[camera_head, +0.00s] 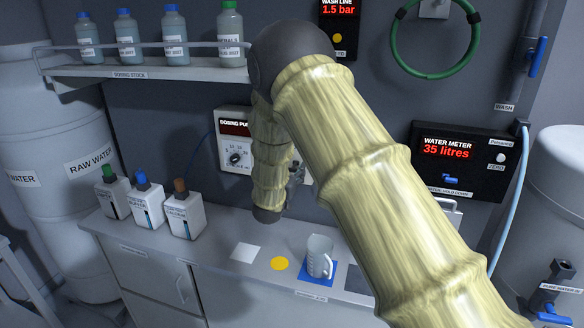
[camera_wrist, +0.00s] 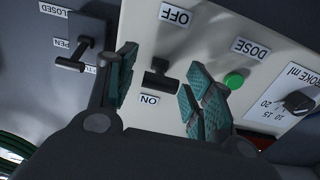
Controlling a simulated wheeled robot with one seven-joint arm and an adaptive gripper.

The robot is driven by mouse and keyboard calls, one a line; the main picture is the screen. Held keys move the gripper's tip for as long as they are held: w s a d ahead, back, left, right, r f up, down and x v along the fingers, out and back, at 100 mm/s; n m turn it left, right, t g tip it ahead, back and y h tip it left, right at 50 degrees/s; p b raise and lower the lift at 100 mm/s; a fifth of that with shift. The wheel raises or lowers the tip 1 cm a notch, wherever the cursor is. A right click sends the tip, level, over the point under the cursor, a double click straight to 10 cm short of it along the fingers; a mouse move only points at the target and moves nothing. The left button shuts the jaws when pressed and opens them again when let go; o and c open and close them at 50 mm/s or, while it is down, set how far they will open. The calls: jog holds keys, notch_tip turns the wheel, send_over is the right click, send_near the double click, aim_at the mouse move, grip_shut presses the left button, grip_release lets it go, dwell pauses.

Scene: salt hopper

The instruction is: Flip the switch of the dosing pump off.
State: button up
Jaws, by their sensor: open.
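The dosing pump (camera_head: 232,168) is a white box on the back wall with a red-lit display and a knob. My arm hides its right part in the head view. In the wrist view its panel (camera_wrist: 210,45) shows a dark switch lever (camera_wrist: 157,80) between the labels OFF and ON. The lever's end lies close to the ON label. My gripper (camera_wrist: 162,72) is open, with one teal-padded finger on each side of the lever. I cannot tell whether either finger touches it. In the head view the gripper is mostly hidden behind my arm.
A green DOSE button (camera_wrist: 234,80) and a stroke knob (camera_wrist: 298,102) are right of the fingers. Another lever (camera_wrist: 72,63), labelled CLOSED at one end, is at left. A measuring jug (camera_head: 318,258) stands on the counter below; several bottles (camera_head: 185,215) stand left.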

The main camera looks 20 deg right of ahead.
jog(key=shift+c, duration=0.4)
jog(key=c, duration=1)
jog(key=shift+o, duration=0.2)
jog(key=f+b, duration=0.1)
jog(key=b, duration=0.1)
jog(key=shift+w+t+h+b, duration=0.1)
jog(key=shift+t+h+b, duration=0.2)
jog(key=shift+b, duration=0.9)
jog(key=t+h+b, duration=0.1)
jog(key=b, duration=0.3)
jog(key=f+t+h+b, duration=0.1)
jog(key=t+b, duration=0.1)
jog(key=b, duration=0.3)
jog(key=shift+w+d+f, duration=0.1)
jog(key=shift+w+d, duration=0.05)
jog(key=shift+d, duration=0.05)
jog(key=shift+b, duration=0.4)
jog(key=o, duration=1)
jog(key=shift+o, duration=0.2)
jog(key=shift+a, duration=0.1)
